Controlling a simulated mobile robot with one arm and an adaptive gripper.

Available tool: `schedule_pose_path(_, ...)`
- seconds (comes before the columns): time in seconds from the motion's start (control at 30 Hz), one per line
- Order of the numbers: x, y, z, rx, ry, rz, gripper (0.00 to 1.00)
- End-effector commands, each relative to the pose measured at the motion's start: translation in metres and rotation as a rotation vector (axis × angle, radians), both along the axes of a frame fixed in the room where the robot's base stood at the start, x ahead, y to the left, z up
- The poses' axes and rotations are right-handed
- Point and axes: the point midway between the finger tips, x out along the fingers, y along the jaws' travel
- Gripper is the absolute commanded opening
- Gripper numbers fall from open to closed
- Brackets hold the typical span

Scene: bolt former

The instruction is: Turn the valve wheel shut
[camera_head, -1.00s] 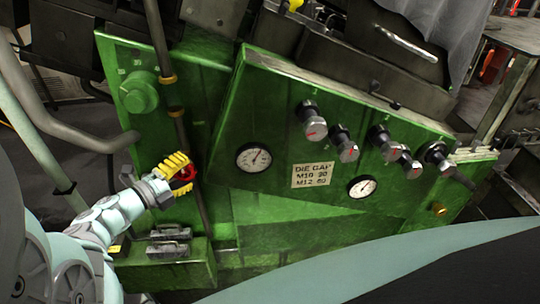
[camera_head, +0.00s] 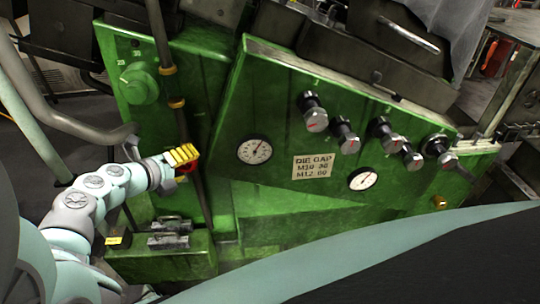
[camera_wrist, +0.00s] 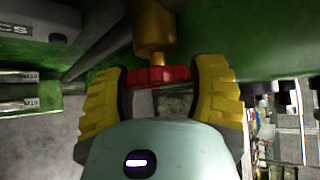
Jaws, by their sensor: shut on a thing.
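The red valve wheel (camera_wrist: 158,76) sits below a brass valve body (camera_wrist: 153,28) in the wrist view. My gripper (camera_wrist: 160,88) has its two yellow ribbed fingers on either side of the wheel, shut on its rim. In the head view my gripper (camera_head: 182,156) is at the vertical pipe on the left of the green machine. Only a little red of the wheel (camera_head: 186,169) shows there, the rest hidden by the fingers.
The green machine panel (camera_head: 290,110) carries gauges and several knobs to the right. A green ledge (camera_head: 150,265) with metal blocks (camera_head: 170,232) lies below my gripper. A dark vertical pipe (camera_head: 166,50) runs close beside it.

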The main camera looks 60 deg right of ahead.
Motion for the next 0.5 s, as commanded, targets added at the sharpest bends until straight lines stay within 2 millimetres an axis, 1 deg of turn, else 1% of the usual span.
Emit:
schedule_pose_path(0.03,-0.0013,-0.0019,0.0022,-0.002,-0.006,-0.006,0.24)
schedule_pose_path(0.4,-0.0011,-0.0021,0.0022,0.000,-0.009,-0.007,0.24)
schedule_pose_path(0.43,-0.0011,-0.0019,0.0022,0.000,-0.009,-0.007,0.65)
schedule_pose_path(0.5,-0.0010,-0.0018,0.0019,0.000,-0.008,-0.006,0.73)
